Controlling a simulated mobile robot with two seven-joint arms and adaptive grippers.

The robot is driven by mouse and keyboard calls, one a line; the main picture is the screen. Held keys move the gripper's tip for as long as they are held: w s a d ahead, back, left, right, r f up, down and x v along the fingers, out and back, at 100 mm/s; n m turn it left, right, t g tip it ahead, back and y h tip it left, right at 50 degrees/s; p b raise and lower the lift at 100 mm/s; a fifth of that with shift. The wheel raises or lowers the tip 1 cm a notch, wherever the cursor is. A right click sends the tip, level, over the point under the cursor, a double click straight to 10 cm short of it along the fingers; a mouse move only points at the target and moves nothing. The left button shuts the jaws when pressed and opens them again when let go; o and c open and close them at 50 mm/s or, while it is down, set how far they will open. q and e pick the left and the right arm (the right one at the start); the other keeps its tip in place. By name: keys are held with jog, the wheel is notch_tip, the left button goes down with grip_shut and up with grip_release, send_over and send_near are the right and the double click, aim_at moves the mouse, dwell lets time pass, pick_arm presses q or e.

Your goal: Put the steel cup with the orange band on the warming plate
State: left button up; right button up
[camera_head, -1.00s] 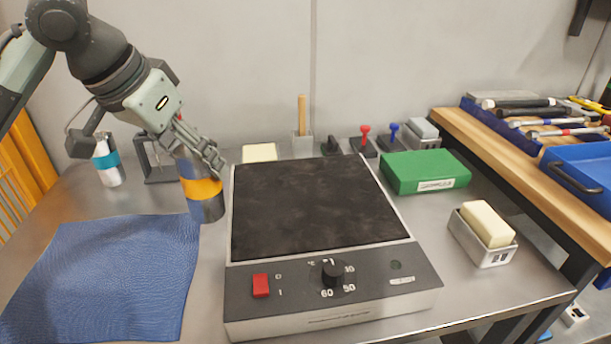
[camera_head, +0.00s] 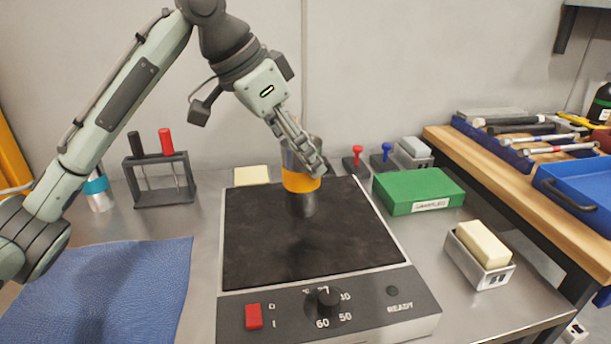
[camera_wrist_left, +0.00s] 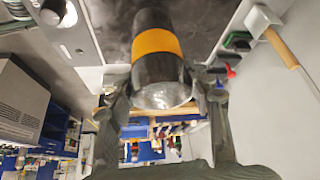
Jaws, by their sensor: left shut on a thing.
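The steel cup with the orange band (camera_head: 301,183) is upright over the back middle of the dark warming plate (camera_head: 270,250). My left gripper (camera_head: 312,160) is shut on its upper part. Whether its base touches the plate or hangs just above cannot be told. In the left wrist view the cup (camera_wrist_left: 156,43) sits between the two fingers (camera_wrist_left: 164,97), its orange band clear of them. The plate's front panel has a red switch (camera_head: 253,316) and a black knob (camera_head: 328,299). My right gripper is not in view.
A cup with a teal band (camera_head: 98,192) stands at the left, partly behind my left arm. A rack with screwdrivers (camera_head: 163,180), a green box (camera_head: 418,190) and a block in a steel holder (camera_head: 482,250) surround the plate. A blue cloth (camera_head: 110,295) lies at the left.

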aim_at(304, 176)
pick_arm(q)
jog(key=shift+w+d+f, duration=0.1)
jog(key=shift+d+f, duration=0.3)
jog(key=shift+f, duration=2.05)
jog(key=o, duration=1.1)
jog(key=shift+r, duration=0.1)
jog(key=shift+a+r, duration=0.1)
jog(key=shift+r, duration=0.15)
jog(key=v, duration=1.1)
jog(key=shift+a+r, duration=0.15)
jog(key=shift+r, duration=0.15)
